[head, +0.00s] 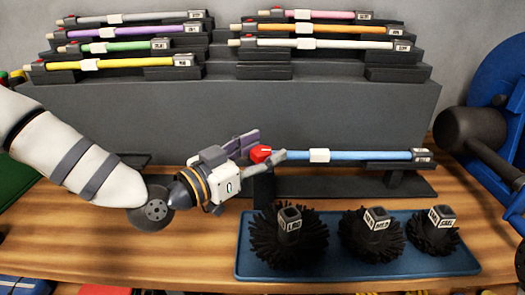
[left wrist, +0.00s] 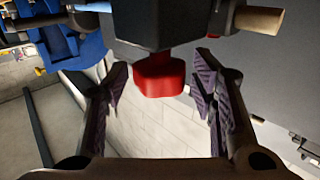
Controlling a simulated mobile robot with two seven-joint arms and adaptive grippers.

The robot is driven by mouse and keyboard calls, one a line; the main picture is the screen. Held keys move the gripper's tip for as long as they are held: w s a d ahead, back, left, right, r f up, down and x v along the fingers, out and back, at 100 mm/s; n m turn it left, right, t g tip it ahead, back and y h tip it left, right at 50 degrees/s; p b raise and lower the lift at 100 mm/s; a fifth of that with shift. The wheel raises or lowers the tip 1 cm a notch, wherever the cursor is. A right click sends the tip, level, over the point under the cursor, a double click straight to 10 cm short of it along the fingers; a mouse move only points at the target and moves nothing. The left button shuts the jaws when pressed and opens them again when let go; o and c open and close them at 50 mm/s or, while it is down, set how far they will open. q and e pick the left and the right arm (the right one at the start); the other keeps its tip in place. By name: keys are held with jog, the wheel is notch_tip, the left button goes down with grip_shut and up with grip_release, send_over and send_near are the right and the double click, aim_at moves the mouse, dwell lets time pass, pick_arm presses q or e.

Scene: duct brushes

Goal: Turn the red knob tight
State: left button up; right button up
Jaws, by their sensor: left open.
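The red knob (head: 261,154) sits at the left end of the light blue rod (head: 370,155), which lies level on a dark stand (head: 345,186). In the left wrist view the red knob (left wrist: 159,76) shows below a dark block. My left gripper (head: 268,150) is open at the knob in the head view. In the left wrist view its fingers (left wrist: 158,90) stand apart to either side of the knob, with a gap visible on both sides. My right gripper is in neither view.
A blue tray (head: 250,268) in front holds three black brushes (head: 288,240) with labelled square sockets. Behind, a grey stepped rack (head: 300,105) carries several coloured rods with red knobs. A dark mallet-like shape (head: 470,137) and a blue round object stand at the right.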

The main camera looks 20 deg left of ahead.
pick_arm(q)
jog(key=c, duration=1.1)
jog(key=m+g+h, duration=0.2)
jog(key=m+g+h+b, duration=0.1)
jog(key=m+g+h, duration=0.1)
jog(key=shift+w+a+f+h, duration=0.1)
jog(key=shift+f+h, duration=0.1)
jog(key=shift+h, duration=0.2)
jog(key=m+g+h+b, duration=0.1)
jog(key=m+g, duration=0.1)
jog(key=g, duration=0.1)
jog(key=m+g+h, duration=0.2)
jog(key=g, duration=0.1)
jog(key=shift+f+m+b, duration=0.1)
jog(key=shift+m+b, duration=0.2)
jog(key=shift+b, duration=0.05)
jog(key=m+g+h+b, duration=0.1)
jog(key=m+g+b, duration=0.1)
jog(key=m+g, duration=0.1)
jog(key=shift+g, duration=0.9)
jog(key=shift+r+m+g+b, duration=0.2)
jog(key=shift+m+g+b, duration=0.7)
jog(key=shift+g, duration=0.7)
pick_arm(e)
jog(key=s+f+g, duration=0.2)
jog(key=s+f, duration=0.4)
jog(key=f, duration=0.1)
pick_arm(q)
jog(key=shift+r, duration=0.1)
